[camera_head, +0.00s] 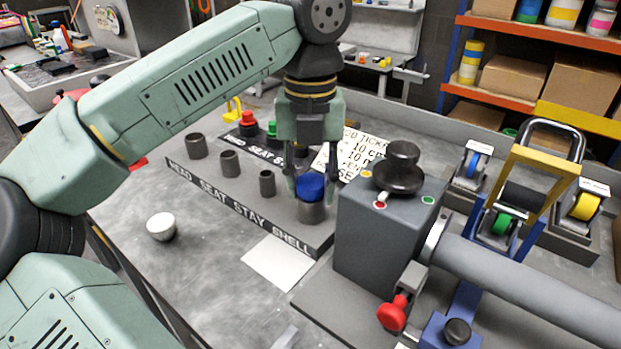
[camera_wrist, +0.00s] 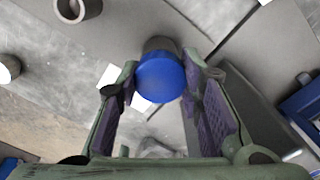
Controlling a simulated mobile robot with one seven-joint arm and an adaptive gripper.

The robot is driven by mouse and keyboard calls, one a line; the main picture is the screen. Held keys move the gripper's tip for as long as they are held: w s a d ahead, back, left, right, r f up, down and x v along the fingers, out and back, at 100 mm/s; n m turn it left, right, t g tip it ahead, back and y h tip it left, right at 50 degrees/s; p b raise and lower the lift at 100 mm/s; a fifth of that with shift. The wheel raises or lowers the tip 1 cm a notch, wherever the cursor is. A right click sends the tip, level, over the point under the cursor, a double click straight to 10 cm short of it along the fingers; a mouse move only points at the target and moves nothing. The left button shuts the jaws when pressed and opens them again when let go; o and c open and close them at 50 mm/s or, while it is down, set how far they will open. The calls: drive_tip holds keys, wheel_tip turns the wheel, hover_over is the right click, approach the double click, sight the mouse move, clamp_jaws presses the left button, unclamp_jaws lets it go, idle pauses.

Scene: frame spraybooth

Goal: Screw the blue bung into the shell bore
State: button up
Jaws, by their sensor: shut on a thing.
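The blue bung (camera_head: 311,187) sits at the top of the shell bore (camera_head: 313,212), the grey cylinder at the right end of the lettered block. My gripper (camera_head: 305,185) points down from above with its fingers on either side of the bung. In the wrist view the blue bung (camera_wrist: 160,78) is between the purple-padded fingertips (camera_wrist: 163,85), and the grey bore shows just behind it. The gripper is shut on the bung. How deep the bung's lower part goes is hidden.
The block (camera_head: 235,205) has several other open grey bores to the left. Red and green bungs (camera_head: 248,122) stand behind. A grey box with a black knob (camera_head: 403,165) stands close on the right. A white cup (camera_head: 161,226) and white sheet (camera_head: 277,262) lie in front.

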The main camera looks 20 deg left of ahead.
drive_tip(key=shift+r+p, duration=0.5)
drive_tip(key=shift+r, duration=0.1)
drive_tip(key=shift+f+b, duration=0.5)
drive_tip(key=shift+f, duration=0.05)
idle(1.7)
drive_tip(key=shift+r+p, duration=0.4)
drive_tip(key=shift+r, duration=0.15)
drive_tip(key=shift+f+b, duration=0.8)
drive_tip(key=shift+f, duration=0.05)
idle(1.2)
drive_tip(key=shift+s+a, duration=0.1)
drive_tip(key=shift+s, duration=0.1)
